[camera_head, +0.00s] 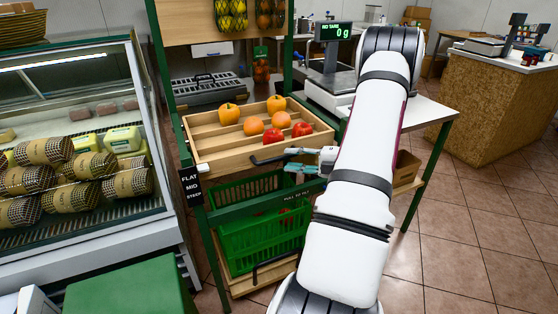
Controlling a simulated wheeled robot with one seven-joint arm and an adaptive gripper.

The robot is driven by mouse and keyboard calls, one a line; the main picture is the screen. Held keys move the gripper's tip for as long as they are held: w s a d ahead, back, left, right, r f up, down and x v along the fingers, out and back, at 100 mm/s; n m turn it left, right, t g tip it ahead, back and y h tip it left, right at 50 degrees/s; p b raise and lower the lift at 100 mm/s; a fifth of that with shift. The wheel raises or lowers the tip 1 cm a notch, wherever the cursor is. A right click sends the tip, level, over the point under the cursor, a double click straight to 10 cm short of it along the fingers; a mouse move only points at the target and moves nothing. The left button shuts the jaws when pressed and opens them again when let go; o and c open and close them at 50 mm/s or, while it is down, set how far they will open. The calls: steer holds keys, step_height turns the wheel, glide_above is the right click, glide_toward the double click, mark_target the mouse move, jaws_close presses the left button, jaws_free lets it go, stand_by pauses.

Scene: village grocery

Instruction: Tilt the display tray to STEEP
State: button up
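The wooden display tray (222,157) sits in a green frame at the centre, holding orange and red produce. A label plate (190,187) at its front left reads FLAT, MID, STEEP from top to bottom. The tray's front left corner is close to the FLAT mark; I cannot tell its exact setting. A dark handle (268,159) sticks out from the tray's front. My gripper (289,160) is at the right end of this handle, its two teal fingers apart, one above the other. I cannot tell whether they touch the handle. My arm covers the area to the right.
A green rail (262,209) with small lettering crosses below the tray. Green crates (265,240) stand under it. A glass display case (80,130) is close on the left, and a scale (330,90) stands behind on the right. The tiled floor at right is open.

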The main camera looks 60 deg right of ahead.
mark_target(280, 158)
steer(key=shift+x, duration=2.4)
jaws_close()
steer(key=shift+b, duration=0.3)
